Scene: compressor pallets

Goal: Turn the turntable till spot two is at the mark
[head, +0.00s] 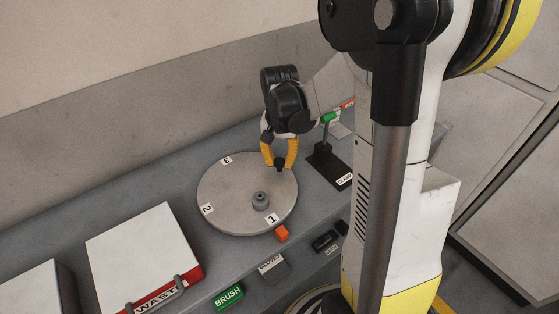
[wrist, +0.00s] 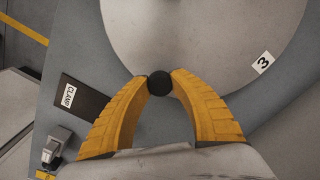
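The round grey turntable (head: 235,187) lies on the bench with a small hub (head: 260,201) on it. Its label 1 (head: 272,218) is at the near right rim, beside the orange mark (head: 282,233). Label 2 (head: 207,209) is at the left rim and label 3 (head: 226,160) at the far rim. Label 3 also shows in the wrist view (wrist: 263,62). My gripper (head: 279,164) is at the turntable's far right rim. In the wrist view its yellow fingertips (wrist: 160,80) close on both sides of a black knob (wrist: 160,84).
A black stand labelled CLAMP (head: 328,166) stands close right of my gripper. A white-topped WASTE box (head: 143,252) is at the left. A green BRUSH label (head: 228,296) and a grey labelled block (head: 273,268) lie along the front edge. The bench behind the turntable is clear.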

